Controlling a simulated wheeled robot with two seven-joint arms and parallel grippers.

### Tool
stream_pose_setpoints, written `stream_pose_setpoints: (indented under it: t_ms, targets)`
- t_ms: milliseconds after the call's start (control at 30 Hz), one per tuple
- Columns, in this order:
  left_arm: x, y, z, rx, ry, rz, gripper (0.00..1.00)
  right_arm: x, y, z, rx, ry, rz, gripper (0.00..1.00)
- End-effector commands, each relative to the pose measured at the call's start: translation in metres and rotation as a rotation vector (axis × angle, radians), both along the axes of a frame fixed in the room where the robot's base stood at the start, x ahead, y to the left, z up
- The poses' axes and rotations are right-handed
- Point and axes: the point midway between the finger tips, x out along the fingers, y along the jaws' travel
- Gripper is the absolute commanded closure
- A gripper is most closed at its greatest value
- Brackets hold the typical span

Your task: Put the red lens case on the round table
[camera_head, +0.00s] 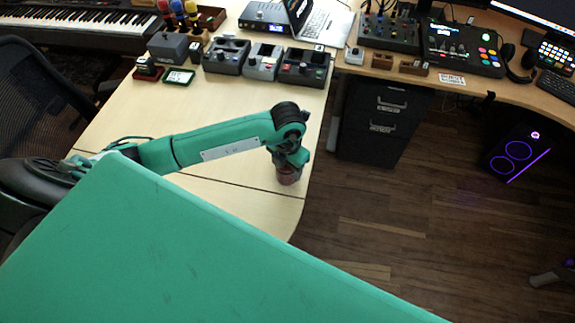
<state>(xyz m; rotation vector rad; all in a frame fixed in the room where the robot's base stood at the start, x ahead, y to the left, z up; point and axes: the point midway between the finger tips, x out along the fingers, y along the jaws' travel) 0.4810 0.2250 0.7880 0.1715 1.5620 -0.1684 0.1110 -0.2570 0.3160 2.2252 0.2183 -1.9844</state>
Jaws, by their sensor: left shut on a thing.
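My left arm reaches across the light wooden desk from the left. Its gripper (289,162) points down near the desk's right edge and is shut on a small dark red round thing, which I take to be the red lens case (288,177). The gripper and wrist hide its upper part. I cannot tell whether its underside touches the desk. I make out no separate round table in this view.
The desk (240,205) is bare around the left gripper. Several pedals, including a grey one (264,62), stand along its back. A dark drawer cabinet (375,120) stands right of it. Wooden floor (400,220) is open at right, with a black computer case (515,155) beyond.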

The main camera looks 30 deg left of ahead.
Motion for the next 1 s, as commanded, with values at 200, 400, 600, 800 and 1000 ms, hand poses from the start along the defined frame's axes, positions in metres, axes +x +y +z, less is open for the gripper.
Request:
stream_pose_setpoints:
  t_ms: [200,400,600,800,1000]
  targets:
    - [0.000,0.000,-0.001,0.000,0.001,0.000,0.23,0.001,0.001,0.001,0.001,0.002,0.000,0.64]
    - [0.000,0.000,0.000,0.000,0.001,0.000,0.23,-0.005,0.001,0.001,0.000,0.007,0.000,0.64]
    - [0.001,0.000,0.015,0.000,-0.003,0.000,0.23,-0.012,-0.002,-0.001,-0.001,0.011,0.001,0.64]
    - [0.001,0.000,0.057,0.001,-0.004,-0.001,0.23,-0.008,-0.005,-0.004,-0.007,0.014,0.001,0.64]
    - [0.001,0.000,0.097,0.000,-0.003,-0.002,0.23,0.008,-0.006,-0.003,-0.007,-0.008,0.001,0.64]
